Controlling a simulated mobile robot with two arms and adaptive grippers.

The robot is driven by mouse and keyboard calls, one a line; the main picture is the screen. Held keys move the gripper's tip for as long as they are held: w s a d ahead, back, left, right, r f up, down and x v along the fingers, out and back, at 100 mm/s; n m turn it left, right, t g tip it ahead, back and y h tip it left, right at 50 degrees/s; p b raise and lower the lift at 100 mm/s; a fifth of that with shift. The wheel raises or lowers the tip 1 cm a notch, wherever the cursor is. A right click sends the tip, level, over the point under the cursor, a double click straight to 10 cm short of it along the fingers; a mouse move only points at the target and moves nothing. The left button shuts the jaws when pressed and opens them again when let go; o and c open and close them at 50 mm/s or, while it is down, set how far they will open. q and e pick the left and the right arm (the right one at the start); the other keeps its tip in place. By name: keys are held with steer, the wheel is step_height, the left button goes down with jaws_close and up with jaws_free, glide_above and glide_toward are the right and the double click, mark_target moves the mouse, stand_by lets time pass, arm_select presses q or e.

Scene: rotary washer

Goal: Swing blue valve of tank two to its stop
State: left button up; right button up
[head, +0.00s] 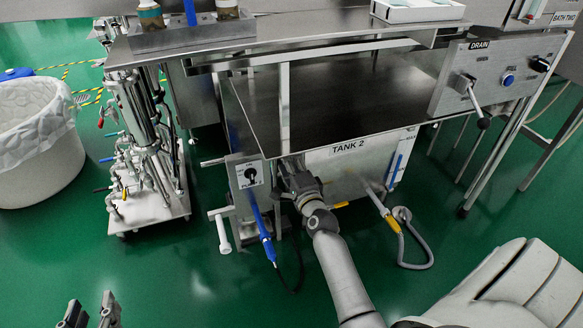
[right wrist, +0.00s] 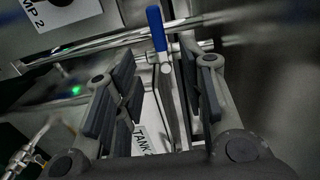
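The tank (head: 345,180) labelled TANK 2 stands under the steel table. In the right wrist view a blue valve handle (right wrist: 156,28) points up from a steel pipe, between and a little beyond the fingertips. My right gripper (right wrist: 160,85) is open around the handle's line, with no visible contact. In the head view my right gripper (head: 290,168) is at the left front of the tank, and the blue valve handle cannot be made out there. My left gripper (head: 90,312) is open and empty at the bottom left, far from the tank.
A switch panel (head: 249,175) with a blue-handled tool (head: 262,232) hangs left of my right gripper. A grey hose (head: 420,245) lies at the right. A DRAIN panel (head: 490,75) has a lever. A pipe cart (head: 150,205) and white bin (head: 35,140) stand left.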

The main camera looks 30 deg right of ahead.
steer(key=shift+v, duration=1)
